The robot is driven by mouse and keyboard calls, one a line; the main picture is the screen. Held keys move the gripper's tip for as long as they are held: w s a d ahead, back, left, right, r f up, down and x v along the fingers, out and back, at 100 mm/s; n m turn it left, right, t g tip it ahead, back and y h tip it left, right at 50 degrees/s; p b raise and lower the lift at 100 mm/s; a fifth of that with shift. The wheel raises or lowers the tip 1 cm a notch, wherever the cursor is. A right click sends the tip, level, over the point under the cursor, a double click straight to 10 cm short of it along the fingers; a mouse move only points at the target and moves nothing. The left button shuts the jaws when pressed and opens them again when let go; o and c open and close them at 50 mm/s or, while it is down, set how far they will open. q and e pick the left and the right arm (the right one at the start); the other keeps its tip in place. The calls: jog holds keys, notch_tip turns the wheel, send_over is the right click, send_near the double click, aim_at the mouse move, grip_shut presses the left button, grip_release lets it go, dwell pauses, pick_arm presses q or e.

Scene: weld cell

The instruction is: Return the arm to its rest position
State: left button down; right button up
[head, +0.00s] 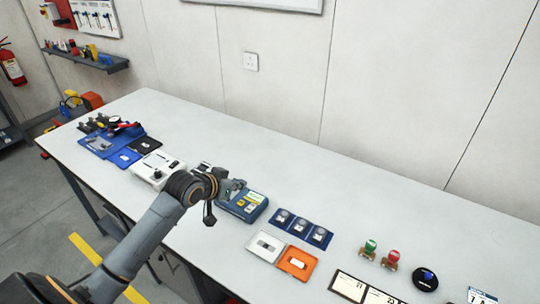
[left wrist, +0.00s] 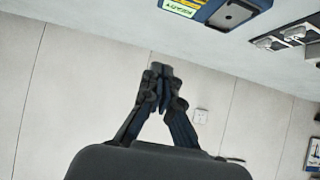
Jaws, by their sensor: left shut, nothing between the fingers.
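My left arm reaches in from the lower left of the head view, over the front edge of the white bench. My left gripper (head: 232,188) is near the blue device with a yellow label (head: 242,205), seen partly in front of it. In the left wrist view the gripper (left wrist: 158,70) has its fingers together with nothing between them. The blue device (left wrist: 215,10) shows at the top of that view, apart from the fingertips. My right gripper is not in either view.
A white device (head: 155,168) stands left of the gripper. The bench's back strip (head: 330,175) is clear.

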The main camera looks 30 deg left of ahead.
pick_arm(q)
jog(key=s+d+f+g, duration=0.1)
jog(key=s+d+f, duration=0.2)
jog(key=s, duration=0.3)
jog(key=s+d+f+m+g, duration=0.1)
jog(key=s+d+f+g, duration=0.1)
jog(key=s+d+f, duration=0.2)
jog(key=s+d+f+g, duration=0.1)
jog(key=s+d+f, duration=0.2)
jog(key=s+d, duration=0.4)
jog(key=shift+s+f+m+g, duration=0.15)
jog(key=shift+s+m+g, duration=0.2)
jog(key=shift+s, duration=1.05)
jog(key=s+d+g, duration=0.3)
jog(key=s, duration=0.7)
notch_tip(320, 180, down, 27)
jog(key=b, duration=0.4)
jog(key=s+a+f+g+b, duration=0.2)
jog(key=s+a+f+b, duration=0.1)
jog(key=s+f, duration=1.5)
notch_tip(320, 180, down, 4)
jog(key=shift+f+y, duration=0.1)
jog(key=shift+y, duration=0.3)
